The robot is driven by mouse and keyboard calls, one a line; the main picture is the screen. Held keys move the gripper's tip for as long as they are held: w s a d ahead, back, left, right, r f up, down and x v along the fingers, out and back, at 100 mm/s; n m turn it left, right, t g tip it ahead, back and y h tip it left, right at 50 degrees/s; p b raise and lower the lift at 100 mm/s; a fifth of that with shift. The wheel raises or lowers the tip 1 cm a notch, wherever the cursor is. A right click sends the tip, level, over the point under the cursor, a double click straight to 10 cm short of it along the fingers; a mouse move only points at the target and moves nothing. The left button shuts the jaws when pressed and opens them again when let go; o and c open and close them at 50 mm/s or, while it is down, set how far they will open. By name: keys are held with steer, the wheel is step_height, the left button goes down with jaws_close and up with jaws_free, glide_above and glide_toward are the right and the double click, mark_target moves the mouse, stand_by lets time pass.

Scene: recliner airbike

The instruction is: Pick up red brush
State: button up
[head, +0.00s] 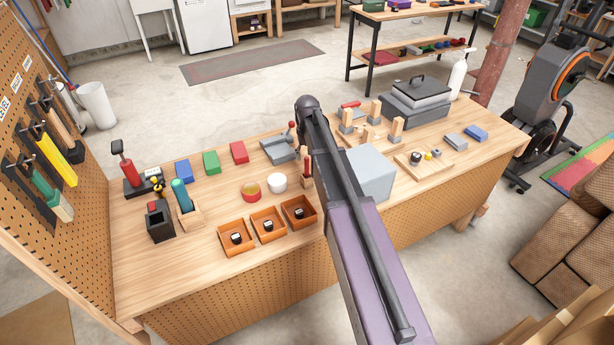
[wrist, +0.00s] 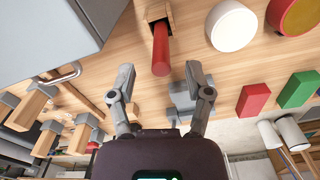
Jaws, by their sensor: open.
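A red handle, which looks like the red brush (wrist: 160,50), stands in a small wooden holder (wrist: 156,14) in the wrist view. Any bristles are hidden. In the head view the red handle (head: 307,162) shows at the left edge of my arm, partly covered. My gripper (wrist: 160,76) is open and empty in the wrist view. Its two fingers point toward the red handle, whose near end lies roughly between and just beyond the fingertips. I cannot tell whether they touch it. My arm hides the gripper in the head view.
A grey box (head: 372,170) stands close to the right of the arm. A white round pot (head: 278,183) and orange bins (head: 237,238) are to the left. A grey vise-like block (head: 278,150) is behind. Bare wood lies at the workbench's front left (head: 150,275).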

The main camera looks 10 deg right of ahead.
mark_target(307, 172)
steer(key=shift+f+b, duration=0.9)
steer(key=shift+f, duration=0.3)
steer(key=shift+c, duration=0.3)
jaws_close()
